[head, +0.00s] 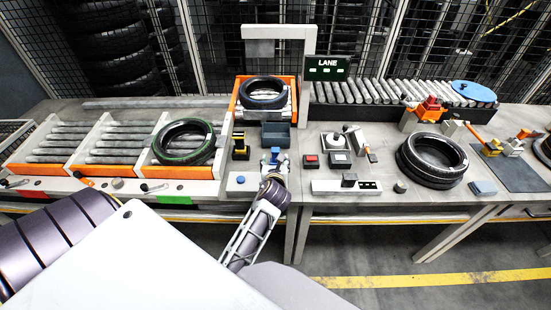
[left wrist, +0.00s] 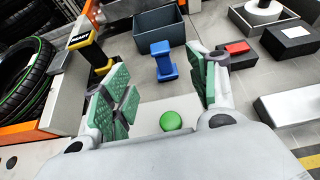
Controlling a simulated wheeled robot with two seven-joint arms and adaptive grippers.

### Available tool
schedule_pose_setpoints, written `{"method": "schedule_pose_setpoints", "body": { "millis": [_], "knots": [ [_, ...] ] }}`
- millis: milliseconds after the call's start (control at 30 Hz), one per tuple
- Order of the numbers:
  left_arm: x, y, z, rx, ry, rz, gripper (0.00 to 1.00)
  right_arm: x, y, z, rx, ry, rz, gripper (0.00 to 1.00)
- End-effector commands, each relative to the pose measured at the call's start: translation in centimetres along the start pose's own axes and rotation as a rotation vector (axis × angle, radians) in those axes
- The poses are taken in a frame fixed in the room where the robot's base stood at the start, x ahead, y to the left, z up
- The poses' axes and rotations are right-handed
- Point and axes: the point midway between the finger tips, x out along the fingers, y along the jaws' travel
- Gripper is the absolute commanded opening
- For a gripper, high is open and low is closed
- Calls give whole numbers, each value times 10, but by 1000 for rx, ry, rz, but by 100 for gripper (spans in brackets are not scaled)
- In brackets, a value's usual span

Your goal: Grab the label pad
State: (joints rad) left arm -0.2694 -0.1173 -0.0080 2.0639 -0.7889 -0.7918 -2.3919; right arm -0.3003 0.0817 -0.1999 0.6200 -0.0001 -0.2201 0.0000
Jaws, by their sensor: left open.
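My left gripper (head: 275,168) reaches over the front middle of the bench and is open. In the left wrist view its two green-padded fingers (left wrist: 160,88) stand wide apart with nothing between the pads. A blue block with a narrow waist (left wrist: 163,60) stands upright just beyond the fingertips, apart from them; in the head view it shows at the gripper's tip. A green dome (left wrist: 171,121) lies low between the fingers. A flat blue-grey pad (head: 483,187) lies at the right front. I cannot tell for sure which thing is the label pad. My right gripper is out of view.
A yellow-and-black tool (head: 240,146) stands left of the gripper and a grey bin (head: 276,134) behind it. A red button box (head: 311,161) is to the right. Tyres lie on the left rollers (head: 184,142), the orange-sided stand (head: 263,94) and the right bench (head: 432,160).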

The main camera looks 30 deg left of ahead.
Motion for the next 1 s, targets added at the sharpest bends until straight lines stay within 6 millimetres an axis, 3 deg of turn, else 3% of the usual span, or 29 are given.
{"method": "schedule_pose_setpoints", "body": {
  "millis": [567, 1000],
  "knots": [
    [4, -1, 1, 32, -8, 0, 59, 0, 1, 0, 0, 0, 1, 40],
    [42, -1, 2, 31, -8, 0, 59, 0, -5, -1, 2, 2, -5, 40]
  ]
}}
